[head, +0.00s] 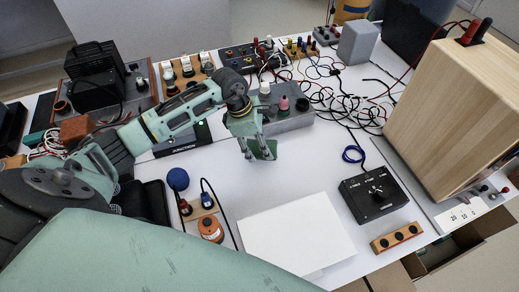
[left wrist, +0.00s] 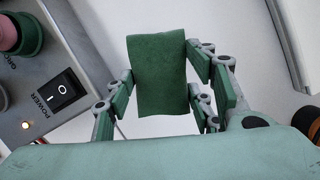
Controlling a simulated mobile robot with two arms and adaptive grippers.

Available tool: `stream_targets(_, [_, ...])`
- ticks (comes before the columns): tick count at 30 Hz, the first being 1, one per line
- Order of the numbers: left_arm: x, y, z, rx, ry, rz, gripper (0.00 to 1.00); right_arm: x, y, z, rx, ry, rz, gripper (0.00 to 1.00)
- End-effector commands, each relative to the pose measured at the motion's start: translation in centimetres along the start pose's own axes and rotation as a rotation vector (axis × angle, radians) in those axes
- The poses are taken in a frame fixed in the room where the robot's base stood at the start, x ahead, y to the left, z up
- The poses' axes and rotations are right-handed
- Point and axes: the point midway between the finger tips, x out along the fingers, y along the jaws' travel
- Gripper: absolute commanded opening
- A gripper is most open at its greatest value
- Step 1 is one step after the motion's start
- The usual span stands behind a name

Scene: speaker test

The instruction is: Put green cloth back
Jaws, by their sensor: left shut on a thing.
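The green cloth (head: 265,150) is a small dark green piece. My left gripper (head: 257,149) is shut on it and holds it over the white table, just in front of a grey box with knobs. In the left wrist view the cloth (left wrist: 158,75) sits between the fingers of the gripper (left wrist: 165,95) as a flat, upright-looking rectangle. Whether its lower edge touches the table cannot be told. My right gripper does not show in either view.
The grey box (head: 290,122) has a power switch (left wrist: 62,90) and a lit lamp. A white panel (head: 295,235), a black dial box (head: 375,193) and a wooden speaker cabinet (head: 450,110) stand nearby. Loose cables (head: 345,100) lie at the back.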

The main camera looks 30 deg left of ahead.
Motion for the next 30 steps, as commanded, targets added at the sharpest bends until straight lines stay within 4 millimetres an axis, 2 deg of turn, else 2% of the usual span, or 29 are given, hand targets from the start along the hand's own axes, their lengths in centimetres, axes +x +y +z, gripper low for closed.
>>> stream_targets(6, [2.9,-0.2,-0.8,-0.002,-0.001,-0.006,0.26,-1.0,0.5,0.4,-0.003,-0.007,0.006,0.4])
stream_targets(9, [3.6,-0.1,-1.1,-0.001,-0.001,-0.002,0.26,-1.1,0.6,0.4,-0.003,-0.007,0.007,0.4])
stream_targets(20, [4.2,0.0,-1.3,0.001,0.0,-0.001,0.26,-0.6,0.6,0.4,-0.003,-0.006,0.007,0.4])
stream_targets(21, [4.1,0.0,-1.2,0.001,0.0,-0.001,0.52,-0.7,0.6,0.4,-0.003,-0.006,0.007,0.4])
stream_targets(27, [4.0,-0.1,-1.2,0.0,0.0,-0.001,0.69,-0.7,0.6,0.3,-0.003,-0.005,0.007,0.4])
stream_targets(30, [4.0,-0.1,-1.2,0.0,0.0,-0.001,0.69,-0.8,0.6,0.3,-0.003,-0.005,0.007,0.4])
